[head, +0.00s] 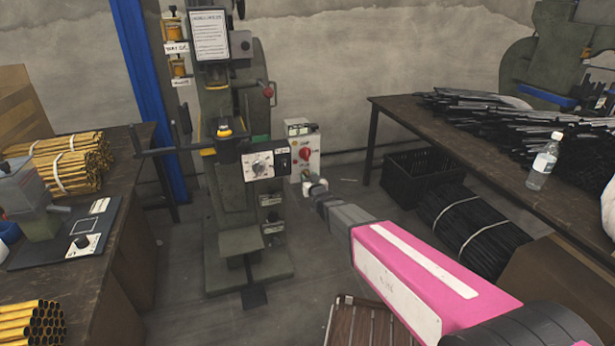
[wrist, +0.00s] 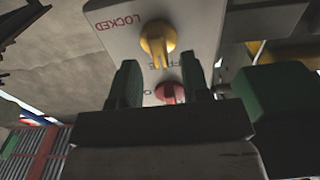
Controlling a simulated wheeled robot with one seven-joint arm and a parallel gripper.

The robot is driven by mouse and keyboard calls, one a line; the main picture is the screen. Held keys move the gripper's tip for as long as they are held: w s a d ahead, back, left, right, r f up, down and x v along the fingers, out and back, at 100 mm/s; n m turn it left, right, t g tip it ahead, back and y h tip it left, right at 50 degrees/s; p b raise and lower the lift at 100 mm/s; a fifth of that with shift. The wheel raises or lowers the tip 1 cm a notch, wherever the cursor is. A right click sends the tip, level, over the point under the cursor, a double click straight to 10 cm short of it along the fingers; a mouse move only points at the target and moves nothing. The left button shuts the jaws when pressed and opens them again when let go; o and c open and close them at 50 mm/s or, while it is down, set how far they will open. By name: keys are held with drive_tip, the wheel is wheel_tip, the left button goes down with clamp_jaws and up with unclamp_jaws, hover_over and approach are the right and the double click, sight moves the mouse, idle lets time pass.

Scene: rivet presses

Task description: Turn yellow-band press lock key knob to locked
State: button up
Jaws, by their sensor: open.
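The yellow key knob (wrist: 157,42) sits on a white panel (wrist: 190,20) in the wrist view. The word LOCKED stands to its upper left. A partly hidden label, seemingly FREE, lies below it. The knob's grip runs roughly up and down; I cannot tell firmly which label it points at. My gripper (wrist: 159,60) is open and empty. Its two dark green fingers stand apart, with the knob appearing between and beyond their tips. In the head view, my gripper (head: 315,187) is low in front of the white control box (head: 313,145) beside the green press (head: 233,222).
A red knob (wrist: 168,92) shows between the fingers, below the yellow one. A dial panel (head: 259,165) is on the press, left of the box. A brown workbench (head: 130,215) stands left, another table (head: 500,165) right. A black crate (head: 408,182) is on the floor.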

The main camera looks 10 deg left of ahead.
drive_tip(key=shift+x, duration=1.25)
clamp_jaws()
